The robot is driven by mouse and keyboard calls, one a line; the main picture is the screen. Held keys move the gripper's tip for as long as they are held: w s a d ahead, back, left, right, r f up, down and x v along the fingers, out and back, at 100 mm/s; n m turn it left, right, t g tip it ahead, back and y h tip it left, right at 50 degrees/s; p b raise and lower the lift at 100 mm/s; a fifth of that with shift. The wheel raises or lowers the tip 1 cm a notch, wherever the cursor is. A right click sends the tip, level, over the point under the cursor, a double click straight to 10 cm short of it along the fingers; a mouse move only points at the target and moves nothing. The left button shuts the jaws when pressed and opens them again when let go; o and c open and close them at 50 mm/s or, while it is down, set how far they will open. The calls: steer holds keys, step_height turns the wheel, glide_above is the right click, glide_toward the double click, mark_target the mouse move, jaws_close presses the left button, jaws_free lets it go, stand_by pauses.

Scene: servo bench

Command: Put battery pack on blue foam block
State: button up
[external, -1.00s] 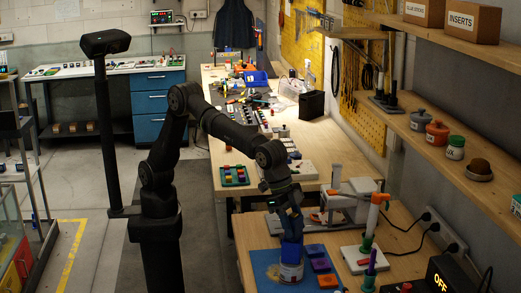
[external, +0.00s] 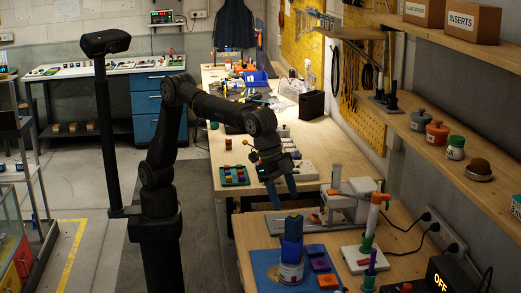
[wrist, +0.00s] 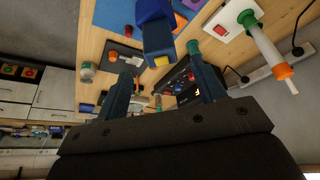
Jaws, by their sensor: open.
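Two blue pieces stand one above the other over the blue mat. The upper, darker one (external: 293,226), which looks like the battery pack, rests on a lighter blue block (external: 291,250), which looks like the foam block. Below them is a can with a pale label (external: 290,272); whether they rest on it is hard to tell. The blue stack also shows in the wrist view (wrist: 157,42), beyond the fingertips. My gripper (external: 287,187) is open and empty, above and behind the stack, apart from it. Its two fingers show in the wrist view (wrist: 160,75) with nothing between them.
The blue mat (external: 262,262) also bears flat blue, purple and orange pieces (external: 320,265) right of the can. A white switch base with an upright rod (external: 355,258) stands further right. A tray of coloured parts (external: 235,176) is on the far bench.

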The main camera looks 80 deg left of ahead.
mark_target(295, 215)
steer(key=shift+v, duration=1.5)
steer(key=shift+f, duration=0.1)
steer(key=x, duration=1.2)
steer(key=shift+r, duration=1.9)
